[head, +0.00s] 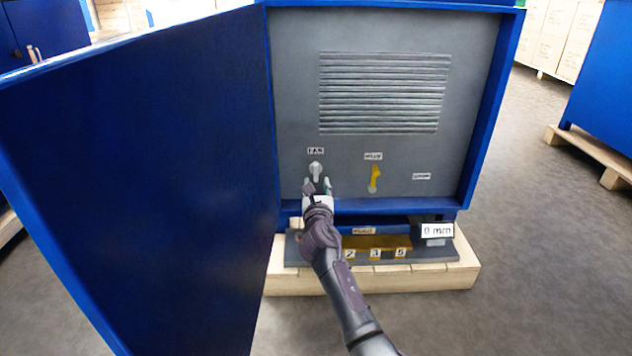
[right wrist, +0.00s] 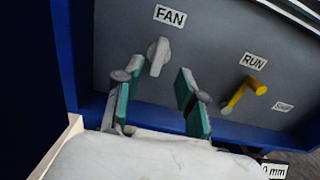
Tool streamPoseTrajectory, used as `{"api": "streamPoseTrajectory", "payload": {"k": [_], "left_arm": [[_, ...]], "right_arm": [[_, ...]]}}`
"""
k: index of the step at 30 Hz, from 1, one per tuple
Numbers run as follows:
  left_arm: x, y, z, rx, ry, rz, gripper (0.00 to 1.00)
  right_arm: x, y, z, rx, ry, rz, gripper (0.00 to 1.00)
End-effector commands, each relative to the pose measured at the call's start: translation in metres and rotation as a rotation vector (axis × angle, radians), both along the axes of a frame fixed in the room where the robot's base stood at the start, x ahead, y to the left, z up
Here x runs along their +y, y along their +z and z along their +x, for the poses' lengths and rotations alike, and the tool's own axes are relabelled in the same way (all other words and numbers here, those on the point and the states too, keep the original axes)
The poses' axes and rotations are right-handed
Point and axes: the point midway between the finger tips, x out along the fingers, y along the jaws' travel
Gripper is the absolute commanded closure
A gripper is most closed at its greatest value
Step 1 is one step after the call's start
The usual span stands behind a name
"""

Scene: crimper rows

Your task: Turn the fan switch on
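The fan switch (head: 316,169) is a light grey lever under a FAN label (head: 316,151) on the grey panel of a blue cabinet. It also shows in the right wrist view (right wrist: 158,56), slightly tilted. My right gripper (head: 318,187) is just below the switch. In the right wrist view its two fingers (right wrist: 155,90) are spread apart with nothing between them, and the switch is beyond the fingertips, nearer the left one. Whether a finger touches the switch I cannot tell. My left gripper is not in view.
A yellow lever (head: 375,178) under a RUN label is right of the switch. The open blue door (head: 140,180) stands close on the left. Below is a ledge with numbered blocks and a 0 mm display (head: 437,230).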

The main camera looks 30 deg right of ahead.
Motion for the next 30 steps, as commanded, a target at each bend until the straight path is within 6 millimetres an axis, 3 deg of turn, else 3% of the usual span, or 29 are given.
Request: {"api": "streamPoseTrajectory", "payload": {"k": [1,3,9,23,30], "left_arm": [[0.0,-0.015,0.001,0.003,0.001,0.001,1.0],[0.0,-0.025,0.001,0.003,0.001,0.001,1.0],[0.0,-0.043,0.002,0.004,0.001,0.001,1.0],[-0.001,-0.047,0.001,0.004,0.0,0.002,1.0],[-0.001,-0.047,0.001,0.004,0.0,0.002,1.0]], "right_arm": [[-0.005,-0.005,0.011,-0.004,-0.001,0.001,0.6],[-0.011,-0.005,0.024,-0.004,0.0,0.002,0.6],[-0.024,-0.003,0.049,-0.003,0.0,0.002,0.6],[-0.028,0.001,0.059,-0.003,0.001,0.001,0.6],[-0.028,0.001,0.058,-0.003,0.001,0.002,1.0]]}}
